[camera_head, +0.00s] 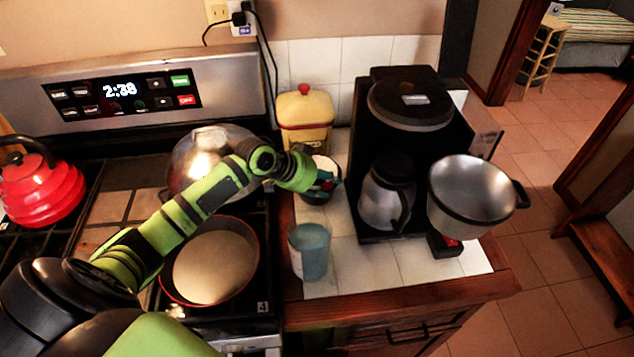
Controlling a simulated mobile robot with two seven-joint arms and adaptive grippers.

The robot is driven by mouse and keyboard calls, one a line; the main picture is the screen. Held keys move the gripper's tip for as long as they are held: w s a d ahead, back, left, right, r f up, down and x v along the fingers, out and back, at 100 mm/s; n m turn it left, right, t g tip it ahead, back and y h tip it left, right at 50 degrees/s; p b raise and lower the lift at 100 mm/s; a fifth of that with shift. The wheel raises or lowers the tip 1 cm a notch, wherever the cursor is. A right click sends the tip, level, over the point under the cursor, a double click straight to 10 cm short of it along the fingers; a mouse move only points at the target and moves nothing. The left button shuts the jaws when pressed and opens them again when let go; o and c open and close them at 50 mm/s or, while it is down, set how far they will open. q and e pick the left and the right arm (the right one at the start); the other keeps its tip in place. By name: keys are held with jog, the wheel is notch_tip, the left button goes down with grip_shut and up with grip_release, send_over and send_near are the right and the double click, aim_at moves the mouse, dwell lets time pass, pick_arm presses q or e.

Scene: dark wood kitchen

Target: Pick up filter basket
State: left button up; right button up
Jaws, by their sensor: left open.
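The filter basket (470,185) looks like a round silver bowl with a dark rim and a black handle at its right. It is at the right of the head view, beside the black coffee maker (410,105), over the counter's right end. I cannot tell whether it is attached to the coffee maker. My left gripper (328,182) is over the counter, left of the coffee maker and well apart from the basket. It is open, with its fingers small and partly hidden against a small bowl (318,197) below. My right gripper is out of view.
A glass carafe (386,200) stands in the coffee maker. A blue-green cup (309,252) stands near the counter's front, and a yellow canister (304,120) at the back. The stove at left holds a pan (214,264), a silver pot (205,150) and a red kettle (42,190).

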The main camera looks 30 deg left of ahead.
pick_arm(q)
jog(key=shift+w+f, duration=0.15)
grip_shut()
dwell(0.4)
